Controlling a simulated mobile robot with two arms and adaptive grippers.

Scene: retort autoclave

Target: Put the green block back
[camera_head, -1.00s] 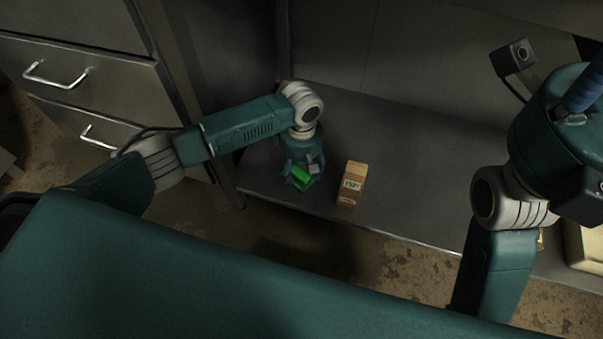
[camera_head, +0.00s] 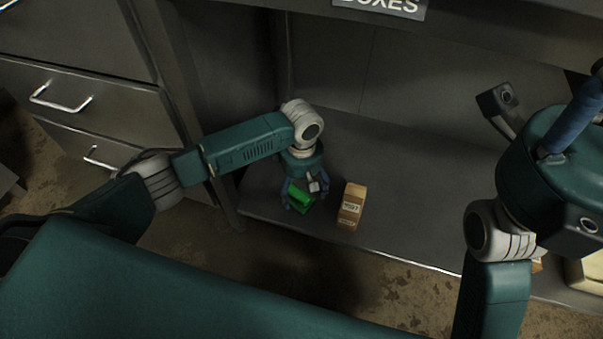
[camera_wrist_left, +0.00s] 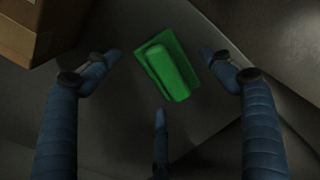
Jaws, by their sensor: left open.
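The green block (camera_head: 299,196) is on the grey shelf (camera_head: 400,190), just below my left gripper (camera_head: 300,202). In the left wrist view the green block (camera_wrist_left: 167,67) lies tilted between the spread fingers of my left gripper (camera_wrist_left: 162,68). The fingers are open and do not appear to touch it. A third finger shows at the bottom middle of that view. My right arm shows at the right of the head view, but its fingers are not visible.
A brown labelled box (camera_head: 351,206) stands on the shelf just right of the green block; the corner of a box (camera_wrist_left: 38,28) shows upper left in the left wrist view. Drawers (camera_head: 85,85) are at the left. The shelf right of the box is mostly clear.

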